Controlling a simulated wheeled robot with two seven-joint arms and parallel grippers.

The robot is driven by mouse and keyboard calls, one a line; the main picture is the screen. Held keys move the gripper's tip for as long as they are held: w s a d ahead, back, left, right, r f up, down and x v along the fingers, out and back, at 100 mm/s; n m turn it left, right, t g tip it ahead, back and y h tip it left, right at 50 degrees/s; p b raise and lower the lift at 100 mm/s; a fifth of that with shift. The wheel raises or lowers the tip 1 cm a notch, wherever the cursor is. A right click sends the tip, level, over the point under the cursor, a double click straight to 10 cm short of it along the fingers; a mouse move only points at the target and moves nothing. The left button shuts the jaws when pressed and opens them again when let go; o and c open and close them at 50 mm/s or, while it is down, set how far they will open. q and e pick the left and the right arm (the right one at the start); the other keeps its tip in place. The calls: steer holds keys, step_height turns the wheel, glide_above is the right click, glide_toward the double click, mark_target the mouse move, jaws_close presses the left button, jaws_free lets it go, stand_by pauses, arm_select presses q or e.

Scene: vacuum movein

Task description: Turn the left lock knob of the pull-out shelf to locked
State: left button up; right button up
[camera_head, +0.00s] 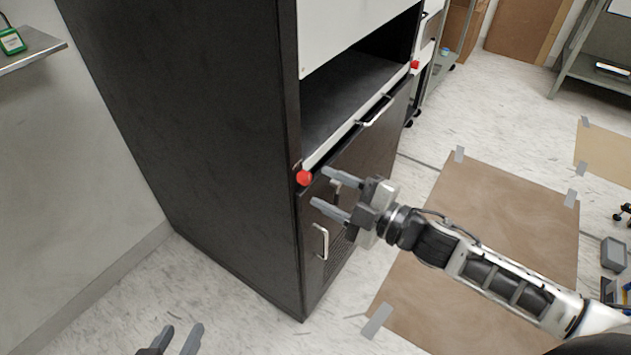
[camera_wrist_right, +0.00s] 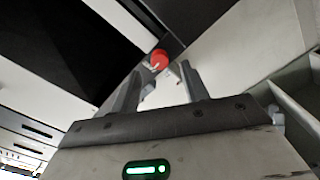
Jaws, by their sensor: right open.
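The left lock knob (camera_head: 304,178) is a red knob at the near front corner of the pull-out shelf (camera_head: 345,95) in the black cabinet. It also shows in the right wrist view (camera_wrist_right: 159,59), just beyond my fingertips and between them. A second red knob (camera_head: 415,64) sits at the shelf's far front corner. My right gripper (camera_head: 319,187) is open and empty, with its fingertips close in front of the left knob and apparently apart from it. My left gripper (camera_head: 184,334) shows only its fingers at the bottom edge; they are apart and empty, far from the knob.
The shelf has a handle (camera_head: 376,111) on its front edge. Below it is a cabinet door with a handle (camera_head: 321,242). The cabinet's black side wall (camera_head: 190,120) stands left of the knob. Brown floor mats (camera_head: 480,215) lie to the right. A small wall shelf (camera_head: 35,50) is at upper left.

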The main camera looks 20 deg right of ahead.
mark_target(308, 180)
steer(key=shift+x, duration=1.65)
jaws_close()
